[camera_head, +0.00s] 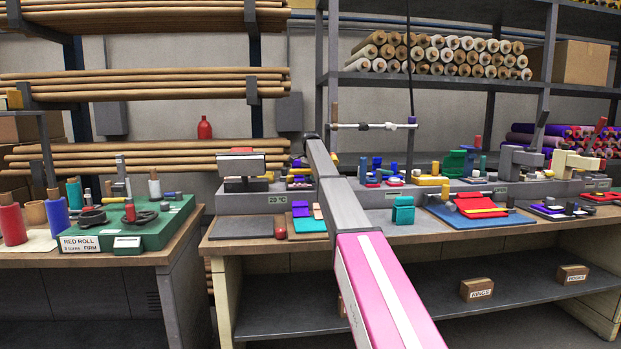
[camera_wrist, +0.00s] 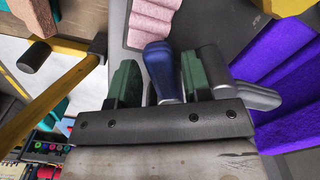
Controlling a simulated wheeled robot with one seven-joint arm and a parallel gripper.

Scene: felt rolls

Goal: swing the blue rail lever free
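The blue lever (camera_wrist: 158,68) stands in the wrist view with its rounded handle between the two green fingers of my gripper (camera_wrist: 160,80). The left finger is a narrow gap away from the handle. The right finger is close beside it, and I cannot tell whether they touch. The gripper looks open around the handle. The lever's lower end is hidden behind the dark gripper bar. In the head view my pink and grey arm reaches to the back bench, and I cannot make out the gripper or this lever there.
A grey metal cylinder (camera_wrist: 218,68) stands just right of the right finger. Purple folded felt (camera_wrist: 290,60) lies further right, pink ribbed felt (camera_wrist: 152,20) beyond the fingers. A yellow bar (camera_wrist: 50,100) is at left. A thin rail (camera_head: 360,126) hangs above the crowded bench (camera_head: 465,234).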

